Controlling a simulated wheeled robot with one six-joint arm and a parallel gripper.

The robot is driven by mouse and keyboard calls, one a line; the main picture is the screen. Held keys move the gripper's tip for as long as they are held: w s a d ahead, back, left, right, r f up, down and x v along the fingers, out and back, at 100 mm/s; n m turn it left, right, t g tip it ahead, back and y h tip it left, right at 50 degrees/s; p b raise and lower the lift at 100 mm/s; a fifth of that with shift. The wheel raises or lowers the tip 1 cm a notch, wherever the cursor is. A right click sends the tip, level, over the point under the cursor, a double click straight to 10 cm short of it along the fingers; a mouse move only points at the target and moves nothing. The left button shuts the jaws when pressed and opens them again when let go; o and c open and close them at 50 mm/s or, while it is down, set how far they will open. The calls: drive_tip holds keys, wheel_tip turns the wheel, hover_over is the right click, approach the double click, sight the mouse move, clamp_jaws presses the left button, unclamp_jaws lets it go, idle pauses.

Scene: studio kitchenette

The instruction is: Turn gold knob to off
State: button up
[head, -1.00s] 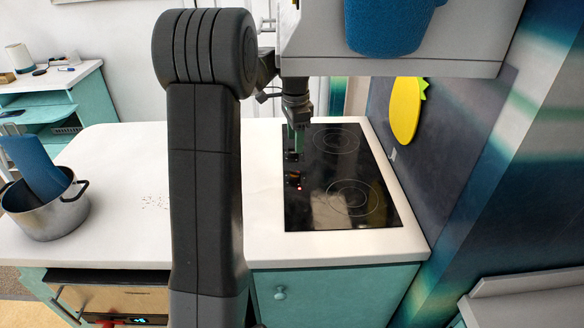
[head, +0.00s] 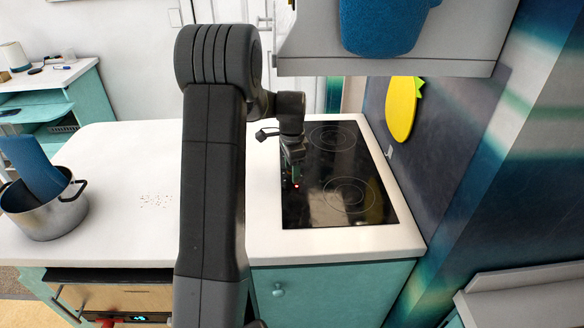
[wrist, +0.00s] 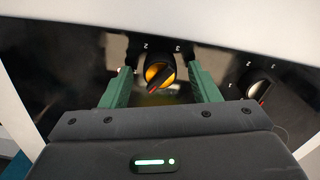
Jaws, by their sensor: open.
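The gold knob (wrist: 159,71) sits on the black cooktop (wrist: 60,75) in the wrist view, with a dark pointer bar across its face and the numbers 2 and 3 beside it. The bar lies diagonally, from upper right to lower left. My gripper (wrist: 158,80) is open, with one green finger on each side of the gold knob; I cannot tell whether either finger touches it. In the head view my gripper (head: 294,178) is over the left edge of the cooktop (head: 330,210) and hides the gold knob. A small red light shows beside it.
A silver knob (wrist: 260,86) with a red pointer is right of the gold one. A metal pot (head: 45,215) stands on the white counter (head: 110,160) at left. A yellow pineapple board (head: 401,108) hangs on the wall.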

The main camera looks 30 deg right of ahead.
drive_tip(key=c, duration=1)
drive_tip(key=shift+n, duration=0.3)
drive_tip(key=shift+n+b, duration=0.3)
drive_tip(key=shift+n, duration=2.5)
drive_tip(key=o, duration=1)
